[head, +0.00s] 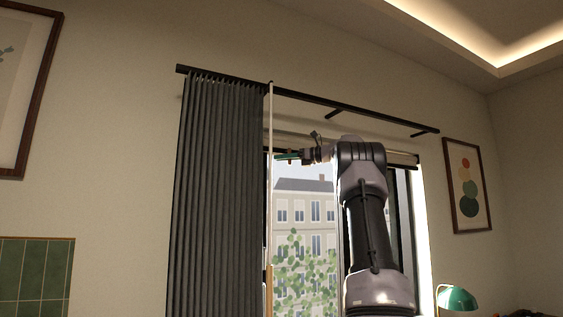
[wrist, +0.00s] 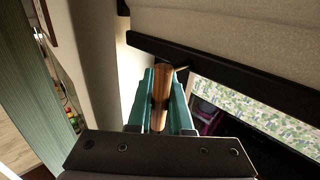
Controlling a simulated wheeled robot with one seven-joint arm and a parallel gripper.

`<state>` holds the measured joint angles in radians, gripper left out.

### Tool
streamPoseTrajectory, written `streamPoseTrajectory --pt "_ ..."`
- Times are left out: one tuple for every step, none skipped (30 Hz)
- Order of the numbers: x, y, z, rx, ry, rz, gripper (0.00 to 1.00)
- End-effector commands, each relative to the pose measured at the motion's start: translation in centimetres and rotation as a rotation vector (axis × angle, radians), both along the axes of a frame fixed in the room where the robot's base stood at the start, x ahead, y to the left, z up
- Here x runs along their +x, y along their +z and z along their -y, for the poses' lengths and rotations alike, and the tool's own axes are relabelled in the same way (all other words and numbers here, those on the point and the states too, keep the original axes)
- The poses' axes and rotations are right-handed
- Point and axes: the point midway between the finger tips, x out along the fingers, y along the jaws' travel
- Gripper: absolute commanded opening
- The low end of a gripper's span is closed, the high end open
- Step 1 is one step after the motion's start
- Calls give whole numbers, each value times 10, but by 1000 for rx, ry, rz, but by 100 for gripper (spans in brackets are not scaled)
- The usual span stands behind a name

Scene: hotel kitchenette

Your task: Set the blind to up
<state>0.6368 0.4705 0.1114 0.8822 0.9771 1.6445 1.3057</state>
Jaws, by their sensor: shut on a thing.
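The blind (head: 403,157) is a cream fabric at the top of the window, with a dark bottom rail; most of the glass below it is uncovered. In the wrist view its cream fabric (wrist: 220,25) and black rail (wrist: 230,75) run across the upper right. My gripper (head: 287,156) is at the window's upper left, near the blind's lower edge. In the wrist view, my teal fingers (wrist: 160,95) are shut on a wooden pull (wrist: 161,88), beside the rail. A thin piece seems to link the pull and the rail. My arm hides part of the blind in the head view.
A dark grey curtain (head: 212,190) hangs left of my gripper from a black rod (head: 310,98). A thin pale wand (head: 271,125) hangs at its edge, close to my gripper. A framed picture (head: 467,185) and a green lamp (head: 457,299) are at right.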

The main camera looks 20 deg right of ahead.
Motion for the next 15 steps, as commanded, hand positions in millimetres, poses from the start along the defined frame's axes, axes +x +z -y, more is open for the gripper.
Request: streamPoseTrajectory --pt "-2 5 0 0 -2 11 0" --pt "-2 5 0 0 -2 11 0" --pt "-2 6 0 0 -2 11 0" --pt "-2 6 0 0 -2 11 26" --pt "-2 6 0 0 -2 11 37" --pt "-2 5 0 0 -2 11 48" --pt "-2 5 0 0 -2 10 48" --pt "-2 5 0 0 -2 10 48" --pt "-1 4 0 0 -1 8 48" --pt "-1 4 0 0 -1 8 48" --pt "-1 4 0 0 -1 8 48" --pt "-1 3 0 0 -1 7 48" --pt "-1 3 0 0 -1 7 48" --pt "-1 3 0 0 -1 7 48" --pt "-1 3 0 0 -1 7 48"
